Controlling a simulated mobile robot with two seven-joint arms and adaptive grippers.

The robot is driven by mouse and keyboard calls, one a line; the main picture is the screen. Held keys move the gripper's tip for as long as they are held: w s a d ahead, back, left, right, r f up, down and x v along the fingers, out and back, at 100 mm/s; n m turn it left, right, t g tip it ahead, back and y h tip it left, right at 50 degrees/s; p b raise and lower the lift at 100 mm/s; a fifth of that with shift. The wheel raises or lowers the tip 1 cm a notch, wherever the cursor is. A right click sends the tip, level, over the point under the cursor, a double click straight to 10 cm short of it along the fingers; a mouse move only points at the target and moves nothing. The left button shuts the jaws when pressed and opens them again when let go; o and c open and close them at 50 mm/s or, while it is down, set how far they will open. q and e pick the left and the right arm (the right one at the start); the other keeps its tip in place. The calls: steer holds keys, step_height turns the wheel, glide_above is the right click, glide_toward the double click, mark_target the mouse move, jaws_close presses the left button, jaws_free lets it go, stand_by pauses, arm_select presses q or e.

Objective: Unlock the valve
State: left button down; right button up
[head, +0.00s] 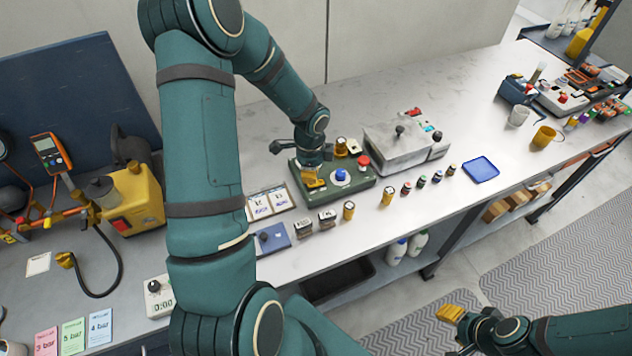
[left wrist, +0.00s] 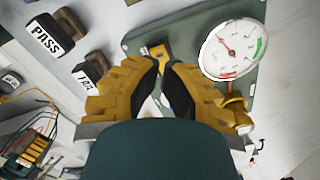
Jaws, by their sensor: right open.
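A green box (head: 345,192) on the bench carries a blue button (head: 341,175), a red button (head: 363,161) and yellow-and-black parts. I cannot tell which part is the valve. My left gripper (head: 313,182) is pointed down over the left part of this box. In the left wrist view its yellow fingers (left wrist: 163,75) are close together with a narrow gap. A yellow-and-black part (left wrist: 158,51) shows just beyond the tips; I cannot tell whether they touch it. A round white gauge (left wrist: 232,48) is beside the right finger. My right gripper (head: 453,315) is open and empty, low in front of the bench.
A grey machine (head: 392,146) stands right of the green box. Black stamps, one marked PASS (left wrist: 45,38), and small cylinders line the front. A blue tray (head: 481,170) lies further right. A yellow pump unit (head: 137,200) and a hose are at left. The bench back is clear.

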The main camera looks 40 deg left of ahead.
arm_select(q)
steer(key=shift+f+b, duration=1.4)
steer(key=shift+f, duration=0.4)
stand_by(1.0)
steer(key=shift+r, duration=0.1)
steer(key=shift+r+p, duration=2.85)
steer(key=shift+r, duration=0.65)
steer(key=shift+f, duration=0.1)
